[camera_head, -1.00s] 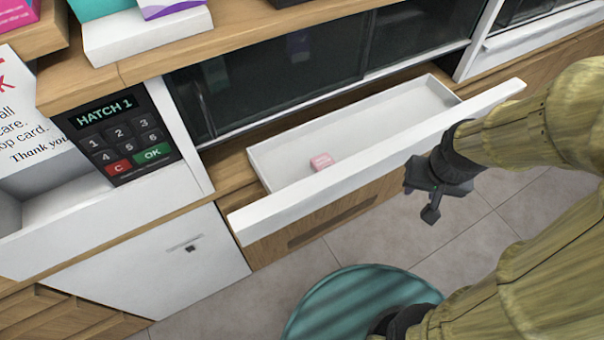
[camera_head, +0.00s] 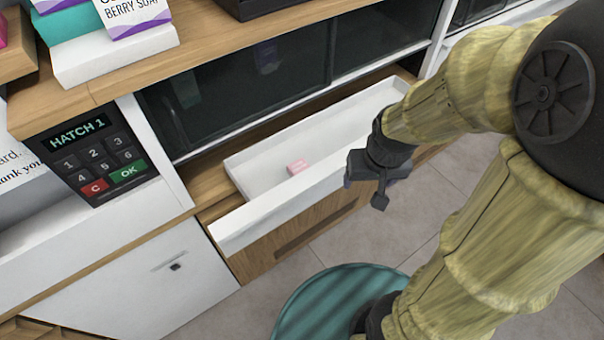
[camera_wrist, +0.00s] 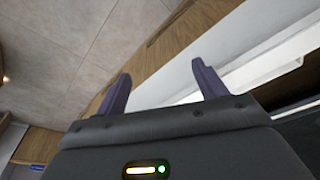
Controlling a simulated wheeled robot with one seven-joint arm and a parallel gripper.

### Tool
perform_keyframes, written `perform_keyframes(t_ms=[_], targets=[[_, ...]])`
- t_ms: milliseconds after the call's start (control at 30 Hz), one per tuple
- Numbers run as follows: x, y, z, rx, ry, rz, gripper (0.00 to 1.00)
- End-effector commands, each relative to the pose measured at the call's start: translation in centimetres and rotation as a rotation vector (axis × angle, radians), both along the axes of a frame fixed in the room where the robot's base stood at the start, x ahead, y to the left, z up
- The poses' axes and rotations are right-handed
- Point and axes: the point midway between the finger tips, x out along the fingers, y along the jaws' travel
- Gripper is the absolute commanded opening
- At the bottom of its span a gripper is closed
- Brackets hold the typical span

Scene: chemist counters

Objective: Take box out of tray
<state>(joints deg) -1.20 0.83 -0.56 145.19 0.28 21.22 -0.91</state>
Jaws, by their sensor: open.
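A small pink box (camera_head: 297,167) lies on the floor of the white tray (camera_head: 262,206), which is a pulled-out drawer under a dark glass hatch. The box is near the tray's front wall, left of the tray's middle. My gripper (camera_head: 368,192) is outside the tray, to the right of the box and in front of the tray's front wall. In the wrist view my gripper (camera_wrist: 162,88) shows two fingers spread apart with nothing between them. The white tray edge (camera_wrist: 250,75) shows beyond the fingers there. The box is not visible in the wrist view.
A keypad panel (camera_head: 95,160) marked HATCH 1 stands left of the tray. Boxes of soap (camera_head: 130,15) stand on the wooden counter above. The dark glass (camera_head: 255,85) rises behind the tray. Open tiled floor (camera_head: 445,190) lies in front.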

Motion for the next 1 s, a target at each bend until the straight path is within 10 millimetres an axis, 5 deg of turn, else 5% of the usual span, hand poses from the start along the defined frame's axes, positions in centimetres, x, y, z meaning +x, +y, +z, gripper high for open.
perform_keyframes(t_ms=[267,500,700,1000], targets=[[5.4,4.0,2.8,-0.014,0.080,0.194,0.73],[10.6,10.8,5.5,-0.051,0.177,0.461,0.73],[11.9,13.7,6.2,-0.068,0.215,0.567,0.73],[11.9,13.8,6.1,-0.068,0.217,0.571,0.73]])
